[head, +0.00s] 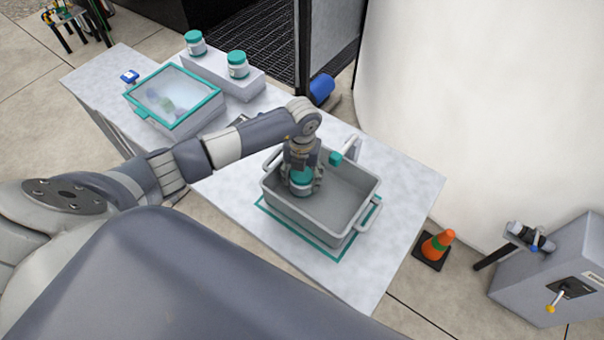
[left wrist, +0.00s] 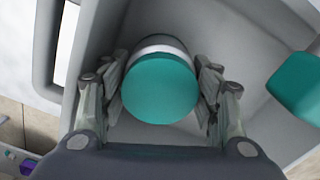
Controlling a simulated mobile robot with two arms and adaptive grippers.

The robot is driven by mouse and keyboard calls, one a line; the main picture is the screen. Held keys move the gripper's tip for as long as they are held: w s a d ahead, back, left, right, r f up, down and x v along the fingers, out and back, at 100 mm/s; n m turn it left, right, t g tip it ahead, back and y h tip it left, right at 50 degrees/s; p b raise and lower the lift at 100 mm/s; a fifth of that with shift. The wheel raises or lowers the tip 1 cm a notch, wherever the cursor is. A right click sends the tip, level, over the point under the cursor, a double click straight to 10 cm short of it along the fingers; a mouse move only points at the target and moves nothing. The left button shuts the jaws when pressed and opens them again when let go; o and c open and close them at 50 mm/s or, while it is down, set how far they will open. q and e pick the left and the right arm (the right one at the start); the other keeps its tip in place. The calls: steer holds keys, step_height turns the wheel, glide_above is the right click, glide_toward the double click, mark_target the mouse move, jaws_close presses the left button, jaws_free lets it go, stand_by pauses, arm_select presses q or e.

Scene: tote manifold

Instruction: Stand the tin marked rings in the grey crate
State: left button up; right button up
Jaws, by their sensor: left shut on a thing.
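The grey crate (head: 345,222) stands on the table inside a teal outline, near the front right. My left gripper (head: 301,190) reaches down into the left part of the crate. It is shut on a tin with a teal lid (head: 302,177). In the left wrist view the round lid (left wrist: 160,88) sits between the two fingers, with a white band behind it and the crate wall (left wrist: 95,65) around. The tin's marking is hidden, and I cannot tell whether its base touches the crate floor. My right gripper is out of view.
Two similar teal-lidded tins (head: 195,43) and (head: 237,65) stand on a raised block (head: 215,77) at the back. A clear-lidded teal box (head: 172,98) is at the left. A teal block on a white arm (head: 336,157) stands by the crate's far edge. The crate's right side is empty.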

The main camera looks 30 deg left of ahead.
arm_select(q)
steer(key=shift+f, duration=0.2)
steer(key=o, duration=0.8)
steer(key=shift+r, duration=0.1)
steer(key=shift+r, duration=0.55)
step_height(320, 180, up, 10)
steer(key=b, duration=0.3)
steer(key=shift+r, duration=0.55)
